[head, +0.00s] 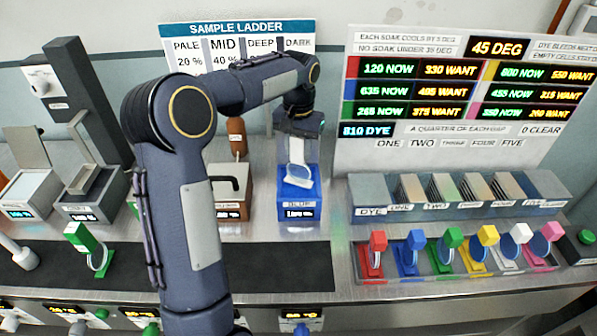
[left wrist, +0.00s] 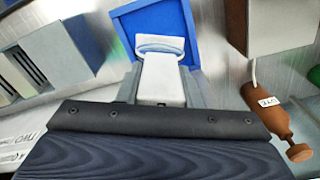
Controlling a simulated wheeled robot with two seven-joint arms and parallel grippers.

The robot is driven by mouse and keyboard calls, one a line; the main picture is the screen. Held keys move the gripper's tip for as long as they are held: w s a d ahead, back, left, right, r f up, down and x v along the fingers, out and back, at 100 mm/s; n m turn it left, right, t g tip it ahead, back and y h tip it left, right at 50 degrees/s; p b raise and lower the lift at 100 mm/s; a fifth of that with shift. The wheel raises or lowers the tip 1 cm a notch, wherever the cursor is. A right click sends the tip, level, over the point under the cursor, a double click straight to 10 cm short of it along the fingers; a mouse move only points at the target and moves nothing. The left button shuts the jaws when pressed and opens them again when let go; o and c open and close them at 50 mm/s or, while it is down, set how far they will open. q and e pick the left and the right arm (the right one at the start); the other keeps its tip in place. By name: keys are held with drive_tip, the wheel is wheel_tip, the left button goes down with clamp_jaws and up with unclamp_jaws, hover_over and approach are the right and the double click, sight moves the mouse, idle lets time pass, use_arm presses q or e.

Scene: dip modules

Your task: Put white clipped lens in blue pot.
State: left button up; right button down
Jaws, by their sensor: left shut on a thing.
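A white clip (head: 297,150) with a pale lens end hangs from my left gripper (head: 299,128) in the head view. My left gripper is shut on it, and the arm hides part of the grip. The clip also shows in the left wrist view (left wrist: 162,78), its lens end over the blue pot (left wrist: 124,25). In the head view the blue pot (head: 312,190) is a blue-topped box labelled BLUE, and the clip's lower end overlaps its top. I cannot tell whether it touches the bottom. My right gripper is not in view.
A front rack (head: 445,270) holds several coloured clips, including another white one (head: 521,233). A green clip (head: 80,237) stands at left.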

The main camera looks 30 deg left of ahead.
sight(299, 181)
use_arm(q)
wheel_tip(299, 181, down, 8)
drive_tip(key=shift+r, duration=0.1)
idle(0.4)
drive_tip(key=shift+f, duration=0.25)
drive_tip(key=o, duration=1.1)
drive_tip(key=shift+o, duration=0.2)
drive_tip(key=shift+r, duration=0.1)
